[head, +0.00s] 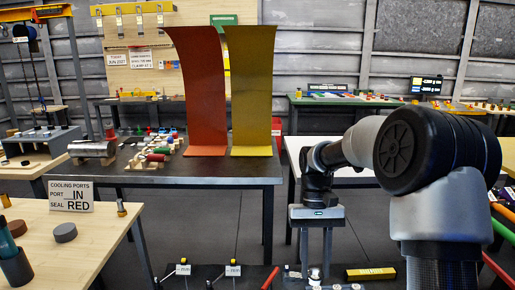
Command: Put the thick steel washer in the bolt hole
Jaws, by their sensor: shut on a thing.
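My gripper (315,272) points down over the dark bench at the bottom of the head view. Its two fingers are shut on a small silvery part low between them. The part is too small to make out as the thick steel washer with certainty. I cannot make out the bolt hole in this view. The area under the fingertips is cut off by the frame's lower edge.
A dark front bench (230,281) holds small tags, a red rod (270,278) and a yellow bar (371,273) near my gripper. Behind stands a dark table (225,172) with tall curved red (203,90) and yellow (250,90) panels. A wooden table (95,245) is at left.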

